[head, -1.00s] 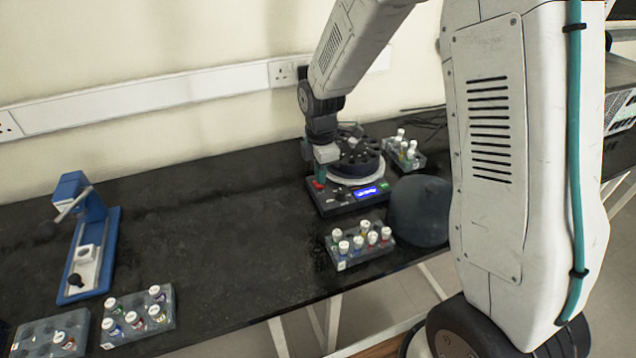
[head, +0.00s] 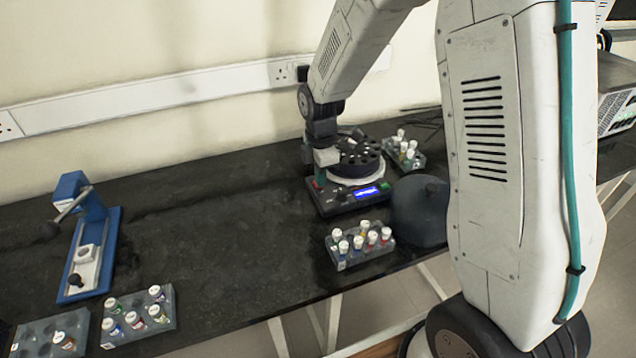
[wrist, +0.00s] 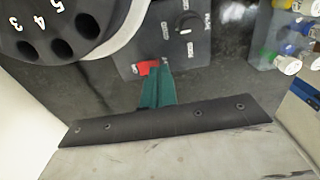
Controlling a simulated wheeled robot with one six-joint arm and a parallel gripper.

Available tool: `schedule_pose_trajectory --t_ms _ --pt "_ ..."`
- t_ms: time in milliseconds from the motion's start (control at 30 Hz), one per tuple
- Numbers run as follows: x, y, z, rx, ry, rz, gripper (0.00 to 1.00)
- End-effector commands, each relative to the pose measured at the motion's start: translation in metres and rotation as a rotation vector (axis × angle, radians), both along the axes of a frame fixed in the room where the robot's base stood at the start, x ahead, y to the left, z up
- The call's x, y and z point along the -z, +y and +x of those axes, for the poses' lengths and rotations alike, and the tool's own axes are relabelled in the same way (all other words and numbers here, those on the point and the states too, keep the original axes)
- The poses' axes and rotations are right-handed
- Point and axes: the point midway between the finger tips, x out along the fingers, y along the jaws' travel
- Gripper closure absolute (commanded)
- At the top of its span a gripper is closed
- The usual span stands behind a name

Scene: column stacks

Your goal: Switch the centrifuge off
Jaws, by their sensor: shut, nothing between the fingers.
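The centrifuge stands on the black bench, with its dark round rotor (head: 362,158) uncovered and its blue display (head: 367,192) lit. A red switch (wrist: 148,67) is at a corner of the front panel, and a dark knob (wrist: 188,22) sits further along it. My gripper (head: 319,183) points down at the panel's left end; its teal fingers are shut and empty. In the wrist view the fingertips (wrist: 158,66) are right at the red switch and partly cover it. They seem to touch it, but I cannot tell for sure. The switch's position is unclear.
A dark grey domed lid (head: 420,212) stands right of the centrifuge. Racks of capped vials stand in front (head: 358,246) and behind right (head: 404,153). A blue press-like device (head: 92,240) and two more racks (head: 138,317) are at the left. The bench middle is clear.

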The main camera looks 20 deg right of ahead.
Motion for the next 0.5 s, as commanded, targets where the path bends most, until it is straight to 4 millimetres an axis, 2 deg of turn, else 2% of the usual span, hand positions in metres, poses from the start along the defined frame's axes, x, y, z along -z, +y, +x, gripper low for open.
schedule_pose_trajectory --t_ms 500 --pt "0.0079 0.0 0.0 0.0 0.0 0.0 1.0"
